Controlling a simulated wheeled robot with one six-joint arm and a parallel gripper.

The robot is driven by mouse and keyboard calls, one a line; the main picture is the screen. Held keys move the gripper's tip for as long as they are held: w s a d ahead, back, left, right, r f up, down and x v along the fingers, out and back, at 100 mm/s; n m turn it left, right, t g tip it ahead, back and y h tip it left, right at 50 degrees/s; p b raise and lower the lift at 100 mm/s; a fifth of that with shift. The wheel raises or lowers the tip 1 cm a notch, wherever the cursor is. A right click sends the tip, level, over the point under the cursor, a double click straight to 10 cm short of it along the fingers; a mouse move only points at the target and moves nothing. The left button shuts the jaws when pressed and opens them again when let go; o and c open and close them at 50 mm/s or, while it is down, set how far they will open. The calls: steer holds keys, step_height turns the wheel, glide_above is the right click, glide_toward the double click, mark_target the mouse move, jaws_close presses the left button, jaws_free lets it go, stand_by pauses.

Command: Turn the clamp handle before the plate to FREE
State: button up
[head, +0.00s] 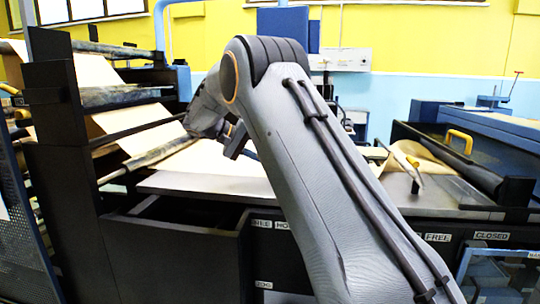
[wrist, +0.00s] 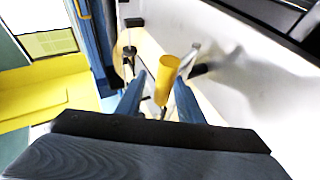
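A yellow cylindrical grip (wrist: 166,78) shows in the wrist view, in line with the gap between the two blue fingers of my gripper (wrist: 158,84). My gripper is open, with a gap on each side of the grip; I cannot tell whether the grip is between the fingertips or just beyond them. In the head view my arm hides most of the gripper and the area around it. A lever with a yellow tip (head: 412,161) stands on the right part of the machine. A FREE label (head: 437,237) and a CLOSED label (head: 491,236) are on the front edge below.
Another FREE label (head: 262,224) is partly visible left of my arm. Brown paper (head: 140,118) runs over rollers at the left. A yellow arched handle (head: 459,136) is at the right. The grey machine top (head: 440,190) is mostly flat. A dark frame (head: 65,150) stands at the left.

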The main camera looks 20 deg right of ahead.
steer(key=b+v, duration=0.1)
steer(key=v, duration=0.7)
steer(key=shift+b, duration=0.4)
